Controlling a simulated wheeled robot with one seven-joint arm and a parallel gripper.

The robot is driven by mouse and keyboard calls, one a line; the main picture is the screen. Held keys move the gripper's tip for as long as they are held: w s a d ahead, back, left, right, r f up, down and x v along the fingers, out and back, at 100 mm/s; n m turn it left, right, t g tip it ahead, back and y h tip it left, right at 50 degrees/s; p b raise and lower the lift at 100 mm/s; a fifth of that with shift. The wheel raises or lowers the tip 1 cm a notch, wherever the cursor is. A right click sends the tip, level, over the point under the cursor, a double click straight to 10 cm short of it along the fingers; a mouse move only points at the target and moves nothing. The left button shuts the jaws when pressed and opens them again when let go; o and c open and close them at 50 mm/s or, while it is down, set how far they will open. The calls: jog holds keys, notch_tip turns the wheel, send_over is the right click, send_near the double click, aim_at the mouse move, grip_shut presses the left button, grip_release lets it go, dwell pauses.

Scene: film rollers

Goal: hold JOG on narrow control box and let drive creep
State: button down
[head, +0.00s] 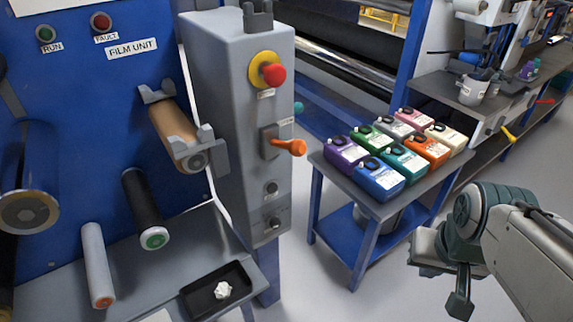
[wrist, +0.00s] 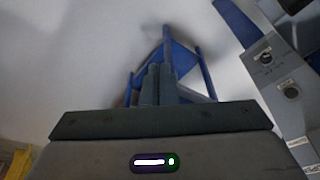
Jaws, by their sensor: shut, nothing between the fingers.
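The narrow grey control box (head: 222,95) stands left of centre in the head view. Its front carries a red mushroom button on a yellow ring (head: 272,74), an orange lever (head: 290,147), a small dark button (head: 272,188) and a dark knob (head: 273,223). The labels are too small to read, so I cannot tell which is JOG. My gripper (head: 458,305) is at the lower right, well apart from the box. In the wrist view its fingers (wrist: 158,86) are together and empty. There the box front (wrist: 284,84) shows at the right, with a knob and a button.
A small blue-legged table (head: 345,182) with several coloured jugs stands between the box and my arm. The blue film unit (head: 110,75) with rollers is at left, a black tray (head: 205,300) below. A workbench (head: 470,105) stands behind right. Grey floor is open in front.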

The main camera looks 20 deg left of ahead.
aim_at(273, 189)
jog(key=w+a+f+n+t, duration=0.1)
jog(key=w+a+f+t, duration=0.1)
jog(key=w+a+f, duration=0.55)
jog(key=w+a+f+n+t, duration=0.1)
jog(key=w+a+f, duration=0.3)
jog(key=a+f, duration=0.65)
jog(key=w+a+r+n+t+y+b, duration=0.1)
jog(key=w+a+r+n+t, duration=0.1)
jog(key=a+r+n+t, duration=0.3)
jog(key=a+t, duration=0.3)
jog(key=shift+w+a+t+y, duration=0.25)
jog(key=shift+w+t+y, duration=0.05)
jog(key=shift+y, duration=0.1)
jog(key=w+a, duration=0.5)
jog(key=a, duration=0.1)
jog(key=shift+w+a+b, duration=0.35)
jog(key=shift+w, duration=0.1)
dwell(1.2)
jog(key=shift+w+a, duration=0.2)
jog(key=shift+a, duration=0.1)
